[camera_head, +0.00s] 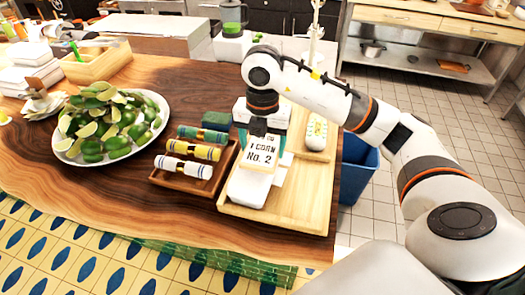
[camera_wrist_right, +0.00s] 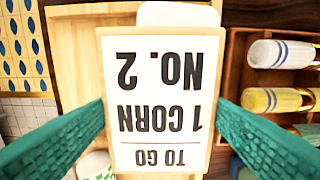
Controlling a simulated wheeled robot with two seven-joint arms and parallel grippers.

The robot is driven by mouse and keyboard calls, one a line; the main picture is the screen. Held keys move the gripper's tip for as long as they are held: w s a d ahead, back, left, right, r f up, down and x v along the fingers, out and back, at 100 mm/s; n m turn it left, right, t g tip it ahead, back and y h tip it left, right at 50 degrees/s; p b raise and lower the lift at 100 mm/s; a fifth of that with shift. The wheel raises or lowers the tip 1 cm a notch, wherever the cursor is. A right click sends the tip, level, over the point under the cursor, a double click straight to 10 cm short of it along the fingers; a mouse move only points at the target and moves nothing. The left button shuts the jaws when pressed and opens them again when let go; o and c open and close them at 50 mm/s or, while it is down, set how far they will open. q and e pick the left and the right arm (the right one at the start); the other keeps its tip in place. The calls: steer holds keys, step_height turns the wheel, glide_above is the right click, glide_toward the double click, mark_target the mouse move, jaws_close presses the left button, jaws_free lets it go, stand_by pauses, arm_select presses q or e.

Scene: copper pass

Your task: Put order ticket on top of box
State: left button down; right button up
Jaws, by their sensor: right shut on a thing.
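The order ticket (camera_head: 261,150) is a small cream card with black print, including "1 CORN" and "NO. 2". My right gripper (camera_head: 264,137) is shut on it, above the front of the wooden tray. In the right wrist view the ticket (camera_wrist_right: 160,95) appears upside down between the green fingers (camera_wrist_right: 160,118). A white box (camera_head: 246,190) lies on the tray, under and in front of the ticket; its end (camera_wrist_right: 178,14) shows past the ticket in the wrist view. I cannot tell whether ticket and box touch. My left gripper is out of view.
A brown crate (camera_head: 180,183) with several rolled napkins stands close on the left. A plate of limes (camera_head: 72,155) is further left. A blue bin (camera_head: 357,170) stands beyond the table's right edge.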

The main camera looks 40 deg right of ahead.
mark_target(263, 149)
step_height(263, 149, down, 2)
steer(key=shift+f+p, duration=0.2)
steer(key=shift+p, duration=0.15)
steer(key=shift+s+f, duration=0.1)
steer(key=shift+f, duration=0.1)
steer(key=o, duration=0.5)
steer(key=shift+f, duration=0.2)
steer(key=o, duration=0.5)
steer(key=shift+r, duration=0.1)
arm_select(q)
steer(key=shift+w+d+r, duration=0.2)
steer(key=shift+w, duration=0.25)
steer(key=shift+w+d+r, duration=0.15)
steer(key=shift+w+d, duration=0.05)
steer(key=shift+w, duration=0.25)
arm_select(e)
steer(key=shift+r, duration=0.1)
arm_select(q)
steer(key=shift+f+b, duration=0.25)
steer(key=shift+b, duration=0.1)
arm_select(e)
step_height(263, 149, up, 12)
